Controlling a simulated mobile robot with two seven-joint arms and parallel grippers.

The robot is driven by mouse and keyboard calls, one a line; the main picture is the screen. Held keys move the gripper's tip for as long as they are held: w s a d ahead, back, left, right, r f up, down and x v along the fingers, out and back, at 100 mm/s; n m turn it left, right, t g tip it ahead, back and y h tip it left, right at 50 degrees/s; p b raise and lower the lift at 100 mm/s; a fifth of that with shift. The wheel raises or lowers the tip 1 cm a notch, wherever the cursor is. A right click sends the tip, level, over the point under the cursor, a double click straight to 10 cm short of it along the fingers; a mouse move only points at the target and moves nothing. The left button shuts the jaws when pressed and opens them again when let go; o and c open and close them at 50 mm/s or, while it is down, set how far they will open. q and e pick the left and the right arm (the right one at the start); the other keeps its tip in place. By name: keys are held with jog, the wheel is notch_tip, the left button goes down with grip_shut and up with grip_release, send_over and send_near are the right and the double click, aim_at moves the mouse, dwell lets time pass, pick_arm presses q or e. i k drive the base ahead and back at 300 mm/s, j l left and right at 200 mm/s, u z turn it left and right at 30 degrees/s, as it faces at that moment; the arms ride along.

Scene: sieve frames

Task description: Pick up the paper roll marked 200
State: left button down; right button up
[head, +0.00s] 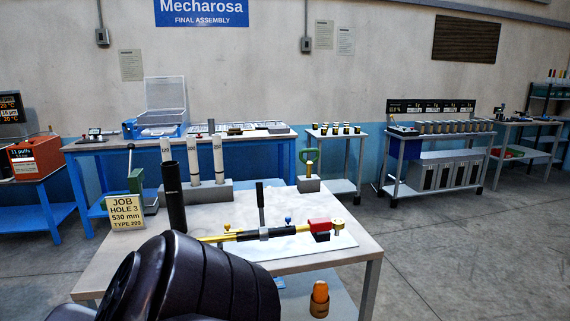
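A yellow card (126,211) on the near table reads "JOB HOLE 3 530 mm TYPE 200". Neither gripper shows. A large dark ribbed shape, apparently part of my arm, fills the lower left front and hides part of the near table.
The near table (345,250) holds a black upright tube (173,196) and a yellow, black and red tool (265,233). An orange-topped item (320,291) is on its lower shelf. Benches line the wall, one with a blue case (158,130). The floor at right (460,250) is clear.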

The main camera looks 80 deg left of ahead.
aim_at(191, 145)
jog(key=u, duration=3.15)
